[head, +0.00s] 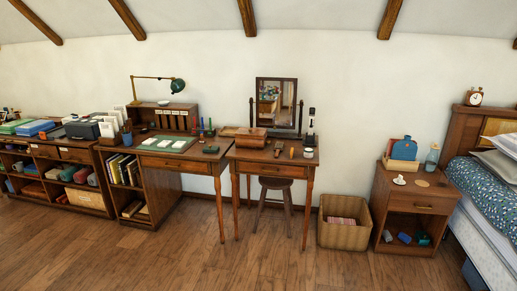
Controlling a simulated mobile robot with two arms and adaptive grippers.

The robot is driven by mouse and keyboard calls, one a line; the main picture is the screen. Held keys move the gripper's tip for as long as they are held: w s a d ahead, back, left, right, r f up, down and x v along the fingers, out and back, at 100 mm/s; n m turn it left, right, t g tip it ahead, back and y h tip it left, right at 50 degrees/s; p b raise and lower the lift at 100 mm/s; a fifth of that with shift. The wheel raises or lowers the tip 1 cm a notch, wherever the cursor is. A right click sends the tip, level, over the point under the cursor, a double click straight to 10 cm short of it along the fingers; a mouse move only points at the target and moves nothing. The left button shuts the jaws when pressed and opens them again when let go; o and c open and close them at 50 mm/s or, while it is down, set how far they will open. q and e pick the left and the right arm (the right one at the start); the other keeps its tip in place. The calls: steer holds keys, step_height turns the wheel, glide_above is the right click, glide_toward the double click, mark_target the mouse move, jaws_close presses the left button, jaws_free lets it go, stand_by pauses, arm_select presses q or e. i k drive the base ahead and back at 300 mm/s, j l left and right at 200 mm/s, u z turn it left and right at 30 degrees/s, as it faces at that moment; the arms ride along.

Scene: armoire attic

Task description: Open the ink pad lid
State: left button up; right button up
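Neither of my grippers is in view. I cannot surely pick out the ink pad at this distance. A small dark box-like thing (210,149) lies at the right front of the writing desk (175,158), and it may be the ink pad. It is too small to tell whether it has a lid or whether that lid is open or shut. A green and white mat or tray (167,144) lies on the same desk, left of it.
A dressing table (273,155) with a mirror (277,101) stands right of the desk. A low stool (276,184) is under it. A wicker basket (343,223), a nightstand (412,205) and a bed stand further right. The wooden floor (220,263) in front is clear.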

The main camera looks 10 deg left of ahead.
mark_target(206, 148)
steer(key=i+l+u, duration=0.15)
steer(key=i, duration=1.65)
steer(key=i+j+u, duration=0.15)
steer(key=i+j, duration=0.25)
steer(key=i+j+u, duration=0.15)
steer(key=i+j, duration=0.15)
steer(key=i, duration=0.3)
steer(key=i+j+u, duration=0.15)
steer(key=j, duration=0.25)
steer(key=j+u, duration=0.1)
steer(key=j, duration=0.3)
steer(key=i+j+u, duration=0.15)
steer(key=j, duration=0.2)
